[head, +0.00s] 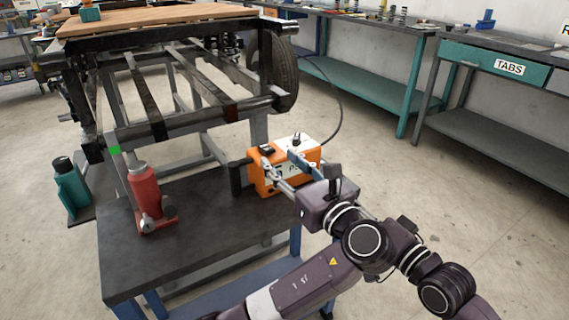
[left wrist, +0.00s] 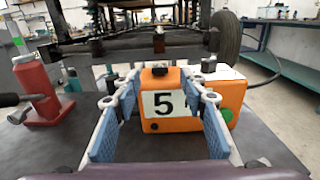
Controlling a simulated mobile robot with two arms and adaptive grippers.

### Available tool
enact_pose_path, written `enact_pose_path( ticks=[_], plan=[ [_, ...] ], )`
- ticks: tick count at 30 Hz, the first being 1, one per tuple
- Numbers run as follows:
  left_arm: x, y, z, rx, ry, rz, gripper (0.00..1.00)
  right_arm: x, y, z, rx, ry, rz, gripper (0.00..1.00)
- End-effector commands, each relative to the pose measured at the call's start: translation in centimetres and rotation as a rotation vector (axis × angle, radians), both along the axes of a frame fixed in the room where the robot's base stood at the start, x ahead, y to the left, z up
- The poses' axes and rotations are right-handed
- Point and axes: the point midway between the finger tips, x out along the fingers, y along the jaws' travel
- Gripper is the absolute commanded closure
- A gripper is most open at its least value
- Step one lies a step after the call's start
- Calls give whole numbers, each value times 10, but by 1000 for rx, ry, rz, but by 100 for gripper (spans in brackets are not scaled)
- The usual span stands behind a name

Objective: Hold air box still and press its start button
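The air box (head: 268,178) is an orange box with a white part at its back right, at the back right of the dark table. In the left wrist view the box (left wrist: 172,122) faces me with a white label reading 5. Black knobs stand on its top, and a green round spot (left wrist: 232,112), perhaps a button, shows at its right side. My left gripper (head: 280,160) is in front of the box. In its wrist view the blue-padded fingers (left wrist: 160,82) are spread apart, with the label face between them; contact cannot be told. My right gripper is not in view.
A red bottle jack (head: 145,192) stands on the table (head: 200,240) left of the box. The metal frame (head: 175,120) with a tyre (head: 285,72) rises behind. A dark hose (head: 335,95) runs behind the box. The table's front is clear.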

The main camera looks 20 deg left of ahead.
Motion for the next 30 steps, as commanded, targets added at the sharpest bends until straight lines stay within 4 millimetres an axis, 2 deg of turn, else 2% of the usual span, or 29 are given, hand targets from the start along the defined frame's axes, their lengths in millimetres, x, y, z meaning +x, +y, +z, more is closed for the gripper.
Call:
enact_pose_path(
  ticks=[6, 12, 24, 30],
  plan=[
    [23, 27, 1, 2, -3, 4, 61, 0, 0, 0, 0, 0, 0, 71],
    [40, 44, 1, -1, -2, 3, 61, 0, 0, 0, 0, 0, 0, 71],
    [47, 51, 1, -3, -3, 2, 61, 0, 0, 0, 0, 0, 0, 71],
    [47, 51, 1, -3, -3, 2, 82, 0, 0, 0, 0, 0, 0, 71]
  ],
)
